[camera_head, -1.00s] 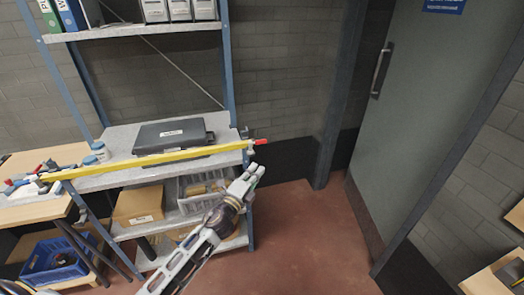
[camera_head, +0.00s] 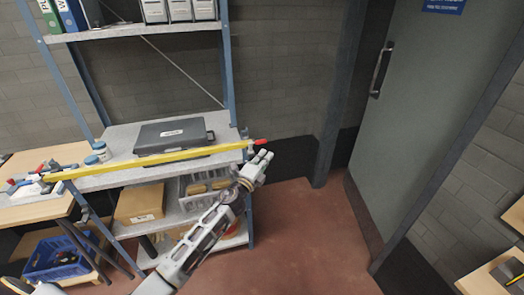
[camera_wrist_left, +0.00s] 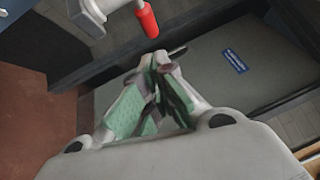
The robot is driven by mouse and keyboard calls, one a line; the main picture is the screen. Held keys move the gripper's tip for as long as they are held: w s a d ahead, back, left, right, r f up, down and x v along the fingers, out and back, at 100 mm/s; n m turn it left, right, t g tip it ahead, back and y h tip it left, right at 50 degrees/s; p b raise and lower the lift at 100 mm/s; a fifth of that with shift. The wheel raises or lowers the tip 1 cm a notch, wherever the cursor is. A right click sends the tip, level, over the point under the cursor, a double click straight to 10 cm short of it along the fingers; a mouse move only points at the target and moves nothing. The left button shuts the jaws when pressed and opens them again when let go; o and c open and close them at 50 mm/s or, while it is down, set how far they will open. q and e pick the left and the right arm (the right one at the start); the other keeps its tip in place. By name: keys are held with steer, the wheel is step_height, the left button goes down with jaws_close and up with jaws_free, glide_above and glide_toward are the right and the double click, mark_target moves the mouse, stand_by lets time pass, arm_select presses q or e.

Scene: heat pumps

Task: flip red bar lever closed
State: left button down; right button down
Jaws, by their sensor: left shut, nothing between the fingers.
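A long yellow bar (camera_head: 130,166) lies across the front of the shelf's grey middle board. A small red lever tip (camera_head: 260,142) sticks out past its right end, beside the grey end fitting (camera_head: 247,140). In the left wrist view the red lever (camera_wrist_left: 148,20) shows at the top, joined to a grey fitting (camera_wrist_left: 88,14). My left gripper (camera_head: 265,155) is just below and slightly right of the red tip in the head view. Its fingers, with green pads (camera_wrist_left: 160,95), are shut and empty. A gap shows between them and the lever. My right gripper is not in view.
A blue shelf post (camera_head: 229,80) stands close to the bar's right end. A grey door (camera_head: 425,110) is at right, with clear reddish floor (camera_head: 310,235) before it.

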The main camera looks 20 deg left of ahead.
arm_select(q)
steer(key=w+a, duration=0.1)
steer(key=w, duration=0.1)
steer(key=shift+w+a+r, duration=0.3)
steer(key=shift+a+r, duration=0.05)
steer(key=shift+a, duration=0.05)
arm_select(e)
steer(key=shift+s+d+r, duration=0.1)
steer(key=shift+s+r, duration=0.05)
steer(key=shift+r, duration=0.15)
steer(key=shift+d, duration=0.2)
arm_select(q)
steer(key=shift+w+y, duration=0.1)
steer(key=shift+y, duration=0.2)
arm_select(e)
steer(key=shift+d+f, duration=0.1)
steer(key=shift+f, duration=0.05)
arm_select(q)
steer(key=shift+d+n, duration=0.1)
steer(key=shift+n, duration=0.2)
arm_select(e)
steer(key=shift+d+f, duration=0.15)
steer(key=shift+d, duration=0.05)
arm_select(q)
steer(key=shift+w+y+b, duration=0.15)
steer(key=shift+y+b, duration=0.15)
steer(key=shift+y, duration=0.2)
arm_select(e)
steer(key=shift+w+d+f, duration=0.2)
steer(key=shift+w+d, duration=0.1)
